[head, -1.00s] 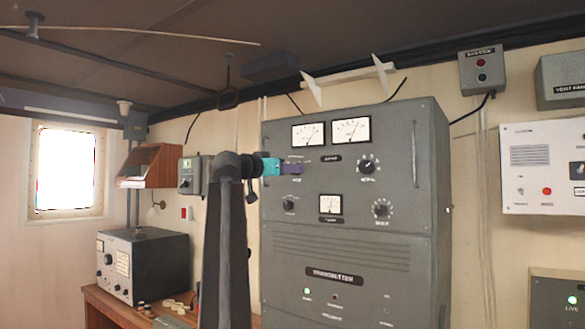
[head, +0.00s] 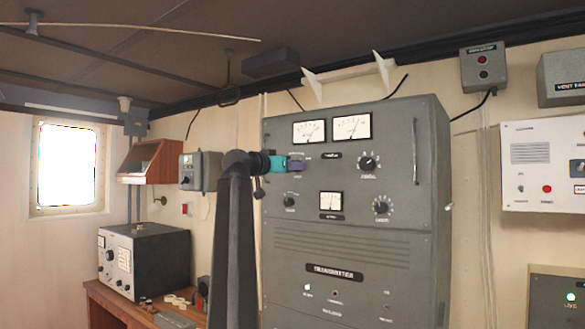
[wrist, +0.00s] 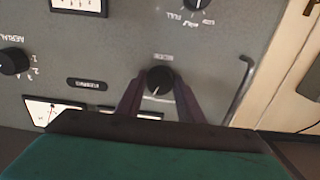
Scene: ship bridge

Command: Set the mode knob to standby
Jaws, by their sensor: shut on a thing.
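The grey transmitter cabinet (head: 345,250) stands at the middle right of the head view. In the wrist view, which shows the panel upside down, a round black knob (wrist: 160,78) with a white pointer line sits between my fingers. I take it for the mode knob; its small label is too blurred to read surely. The pointer line runs downward and slightly left in that picture. My gripper (wrist: 159,88) is shut on this knob, one finger at each side. In the head view my gripper (head: 297,165) is at the cabinet's upper left and hides the knob.
The aerial knob (wrist: 13,62) lies apart at the left of the wrist view. Another knob (head: 290,201) is below my gripper, and two meters (head: 331,129) are above. A bar handle (wrist: 243,90) is beside the fingers. A desk with a grey radio (head: 145,260) stands left.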

